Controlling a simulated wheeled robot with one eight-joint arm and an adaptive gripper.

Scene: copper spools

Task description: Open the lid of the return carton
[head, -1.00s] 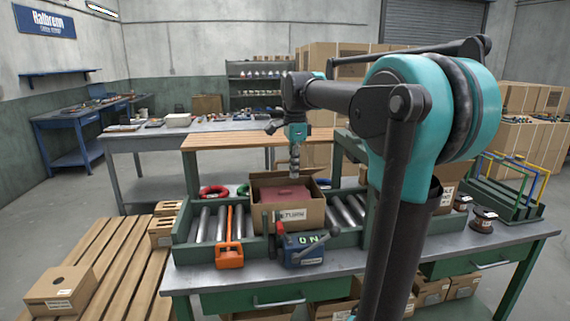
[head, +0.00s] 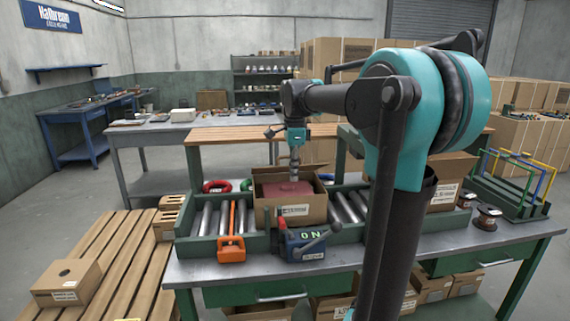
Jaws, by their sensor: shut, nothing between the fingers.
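The return carton (head: 290,212) is a brown cardboard box with a white label on its front. It stands on the roller bench in the middle of the head view. Its top looks open with cardboard flaps raised around it, and a dark red object (head: 288,189) shows inside. My gripper (head: 295,175) points straight down over the carton's opening, shut and empty. Its tips are at or just above the red object; I cannot tell whether they touch it.
A blue device with a lever (head: 305,243) and an orange tool (head: 231,247) stand in front of the carton. Rollers (head: 208,219) lie on both sides. A wooden pallet (head: 110,254) is at the left.

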